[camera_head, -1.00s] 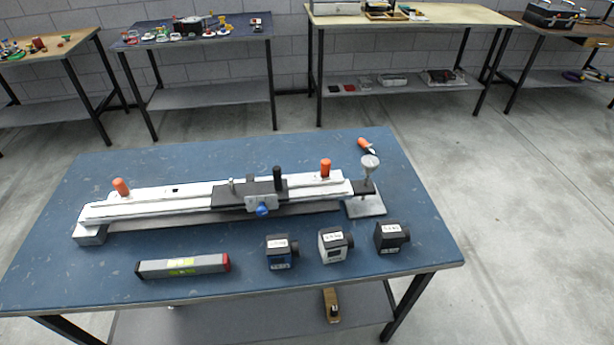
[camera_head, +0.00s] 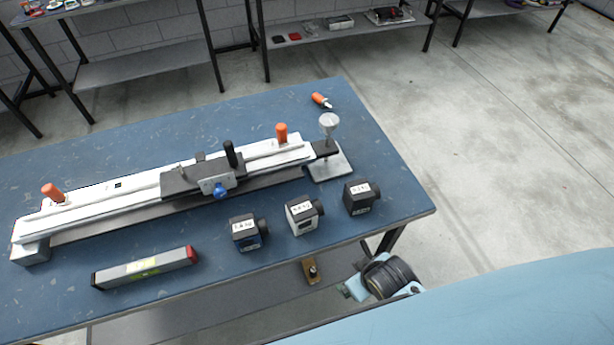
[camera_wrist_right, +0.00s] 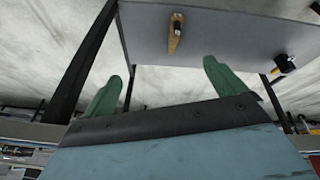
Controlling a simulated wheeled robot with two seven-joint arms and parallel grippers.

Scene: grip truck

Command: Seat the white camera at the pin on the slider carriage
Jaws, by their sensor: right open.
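The white camera (camera_head: 303,215) stands on the blue table, between a dark blue camera (camera_head: 246,232) on its left and a black camera (camera_head: 360,197) on its right. The slider (camera_head: 95,201) lies across the table behind them. Its dark carriage (camera_head: 190,179) carries a small upright pin (camera_head: 181,171), a black knob (camera_head: 230,154) and a blue knob (camera_head: 220,191). My right gripper (camera_wrist_right: 160,85) shows in the right wrist view with its two green fingers wide apart and nothing between them. My left gripper is not in view.
A grey level bar (camera_head: 145,268) with a red end lies at the front left of the table. Orange handles (camera_head: 282,132) stand on the slider. An orange-handled tool (camera_head: 320,100) lies at the back. A wooden piece (camera_head: 311,271) sits on the lower shelf.

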